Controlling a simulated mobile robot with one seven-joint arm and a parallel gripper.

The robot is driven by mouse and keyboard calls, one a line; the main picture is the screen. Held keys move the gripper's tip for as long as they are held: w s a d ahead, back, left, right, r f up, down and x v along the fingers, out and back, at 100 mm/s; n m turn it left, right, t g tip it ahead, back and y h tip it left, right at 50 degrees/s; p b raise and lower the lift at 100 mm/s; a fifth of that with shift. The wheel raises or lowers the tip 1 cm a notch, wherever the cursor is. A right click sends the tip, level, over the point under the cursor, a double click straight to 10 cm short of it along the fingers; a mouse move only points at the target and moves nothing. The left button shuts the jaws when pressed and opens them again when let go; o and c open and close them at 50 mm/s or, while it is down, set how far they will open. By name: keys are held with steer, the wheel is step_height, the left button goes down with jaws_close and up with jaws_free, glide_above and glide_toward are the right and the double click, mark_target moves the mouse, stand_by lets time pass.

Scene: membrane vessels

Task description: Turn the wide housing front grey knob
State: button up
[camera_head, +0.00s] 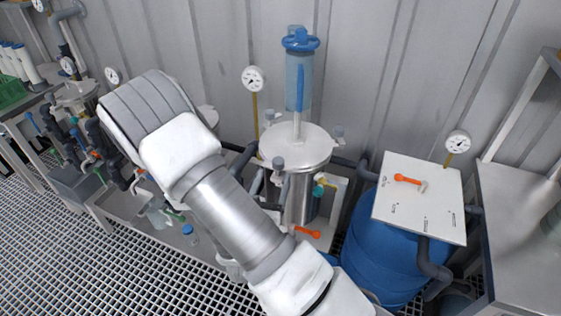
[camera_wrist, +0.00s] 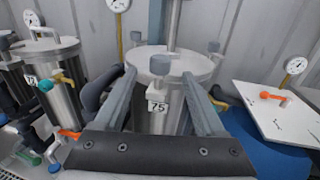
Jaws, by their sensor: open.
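The wide housing (camera_head: 297,145) is a steel vessel with a round lid in the middle of the head view. It also shows in the wrist view (camera_wrist: 172,62), straight ahead. Its front grey knob (camera_wrist: 160,66) stands at the near rim of the lid, above a white block with a "75" label. The same knob shows in the head view (camera_head: 278,163). My gripper (camera_wrist: 159,76) is open and empty, with one finger on each side of the knob. I cannot tell whether either finger touches it.
Other grey knobs (camera_head: 338,132) sit around the lid, and a clear column with a blue cap (camera_head: 300,40) rises behind it. A blue barrel (camera_head: 375,250) under a white board (camera_head: 418,205) stands at the right.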

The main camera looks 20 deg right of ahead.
mark_target(279, 158)
steer(key=p+x, duration=0.1)
steer(key=x, duration=0.9)
steer(key=shift+s, duration=0.1)
steer(key=shift+c, duration=0.2)
jaws_close()
